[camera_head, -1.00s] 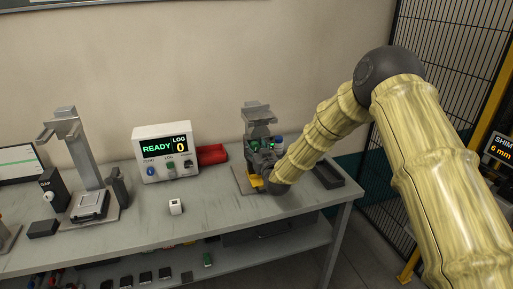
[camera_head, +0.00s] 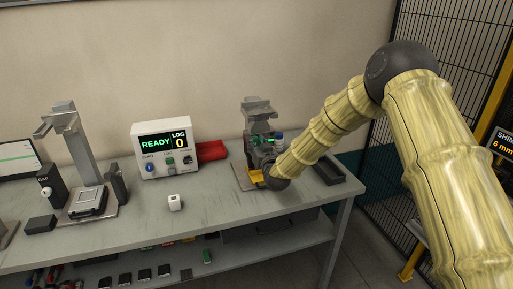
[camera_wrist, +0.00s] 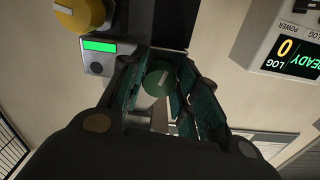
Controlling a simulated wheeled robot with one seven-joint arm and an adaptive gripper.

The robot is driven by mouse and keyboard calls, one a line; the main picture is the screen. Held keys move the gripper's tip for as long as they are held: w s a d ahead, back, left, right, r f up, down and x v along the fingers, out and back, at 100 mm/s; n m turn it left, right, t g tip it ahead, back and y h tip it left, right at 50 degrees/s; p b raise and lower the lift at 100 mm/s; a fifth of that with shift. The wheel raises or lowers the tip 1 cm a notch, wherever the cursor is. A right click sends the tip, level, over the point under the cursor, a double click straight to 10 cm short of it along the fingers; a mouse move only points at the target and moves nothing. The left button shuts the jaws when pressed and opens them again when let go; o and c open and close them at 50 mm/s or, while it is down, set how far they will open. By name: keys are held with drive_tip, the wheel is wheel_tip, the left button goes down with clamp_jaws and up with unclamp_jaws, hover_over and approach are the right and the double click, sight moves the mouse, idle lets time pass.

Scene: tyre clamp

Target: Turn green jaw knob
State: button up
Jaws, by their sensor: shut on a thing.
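The green jaw knob (camera_wrist: 157,78) is round with a pale pointer mark and sits between the fingers of my gripper (camera_wrist: 162,92) in the wrist view. The fingers are shut on it, one on each side. In the head view the clamp fixture (camera_head: 257,108) stands at the right part of the bench. There my gripper (camera_head: 264,160) is at the fixture's front, mostly hidden behind my own wrist. A yellow knob (camera_wrist: 83,12) and a small unit with a green lit bar (camera_wrist: 99,46) sit beside the green knob in the wrist view.
A white box reading READY and LOG 0 (camera_head: 163,148) stands left of the fixture, with a red bin (camera_head: 211,151) between. A dark tray (camera_head: 328,174) lies to the right. A small white cube (camera_head: 175,203) lies near the front edge. The bench front between is clear.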

drive_tip(key=shift+m+b, duration=13.6)
drive_tip(key=shift+b, duration=0.8)
drive_tip(key=shift+r, duration=0.1)
drive_tip(key=o, duration=1)
drive_tip(key=shift+s, duration=0.1)
